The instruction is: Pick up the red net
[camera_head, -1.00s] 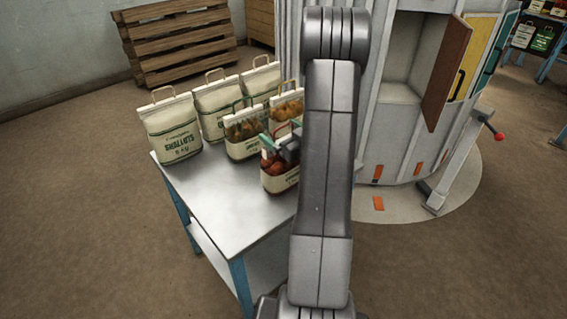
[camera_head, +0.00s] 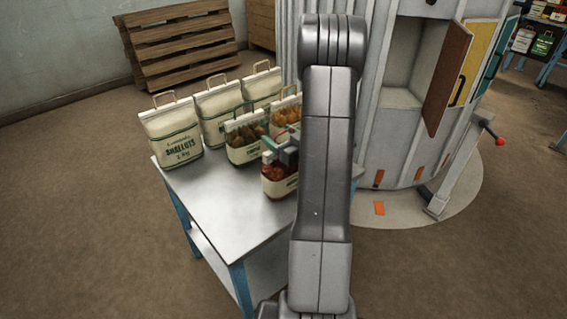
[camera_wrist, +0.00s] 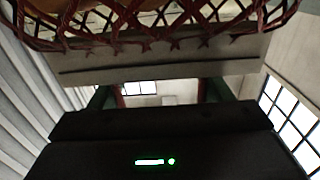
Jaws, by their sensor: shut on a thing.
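The red net (camera_head: 281,186), a mesh bag with reddish contents and a pale label band, is at the front right of the sacks, partly hidden behind my arm. My gripper (camera_head: 284,151) is at its top and shut on it. In the wrist view the dark red mesh (camera_wrist: 160,25) and a pale top band fill the upper part, close to my gripper (camera_wrist: 155,95). Whether the net's base touches the table cannot be told.
A steel table (camera_head: 222,196) with blue legs carries white sacks (camera_head: 172,135) and nets with orange-brown contents (camera_head: 246,138) close behind the red net. The table's front is clear. A grey cabinet (camera_head: 400,150) with an open brown door stands right; pallets (camera_head: 180,45) lean behind.

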